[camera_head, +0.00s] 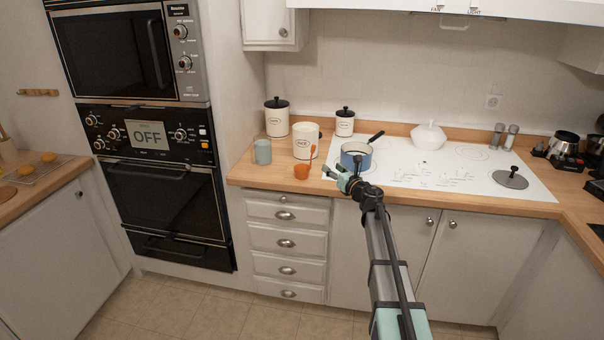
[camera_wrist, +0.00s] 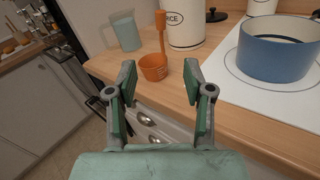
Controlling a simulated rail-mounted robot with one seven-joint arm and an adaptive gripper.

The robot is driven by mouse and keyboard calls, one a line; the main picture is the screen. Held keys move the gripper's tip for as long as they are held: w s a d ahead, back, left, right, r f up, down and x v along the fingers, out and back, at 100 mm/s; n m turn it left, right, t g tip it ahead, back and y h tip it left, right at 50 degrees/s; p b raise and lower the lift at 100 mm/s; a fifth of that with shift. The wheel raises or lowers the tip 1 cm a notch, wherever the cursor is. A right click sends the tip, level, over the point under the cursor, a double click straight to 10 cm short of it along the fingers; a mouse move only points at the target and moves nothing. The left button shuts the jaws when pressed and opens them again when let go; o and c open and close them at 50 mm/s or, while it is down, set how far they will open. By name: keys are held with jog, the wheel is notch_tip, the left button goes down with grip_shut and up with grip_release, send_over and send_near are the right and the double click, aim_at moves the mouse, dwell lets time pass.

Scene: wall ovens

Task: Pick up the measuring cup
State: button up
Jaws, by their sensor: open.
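The orange measuring cup (camera_head: 301,172) stands on the wooden counter near its front edge, left of the hob. In the wrist view the measuring cup (camera_wrist: 154,67) shows its round bowl, with its handle pointing up and away in front of a white canister. My gripper (camera_head: 340,174) is just right of the cup in the head view. In the wrist view my gripper (camera_wrist: 158,80) is open and empty, with the cup ahead between and slightly beyond the fingertips. I see no contact between them.
A grey-green cup (camera_head: 263,152) stands left of the measuring cup. A white canister (camera_head: 305,141) stands behind it. A blue saucepan (camera_head: 356,156) sits on the white hob (camera_head: 440,178) to the right. Drawers (camera_head: 287,242) lie below the counter edge.

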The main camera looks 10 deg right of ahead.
jog(key=p, duration=0.3)
send_near(314, 151)
jog(key=x, duration=0.5)
jog(key=shift+w+f, duration=0.1)
jog(key=shift+f, duration=0.1)
jog(key=shift+w+a+f, duration=0.1)
jog(key=shift+w+a, duration=0.15)
jog(key=shift+w, duration=0.15)
jog(key=p+x, duration=0.1)
jog(key=x, duration=0.1)
jog(key=p+x, duration=0.1)
jog(key=x, duration=0.1)
jog(key=shift+w+r+p, duration=0.25)
jog(key=shift+p, duration=0.15)
jog(key=shift+w+a+f, duration=0.1)
jog(key=shift+w+a, duration=0.05)
jog(key=shift+w, duration=0.2)
grip_shut()
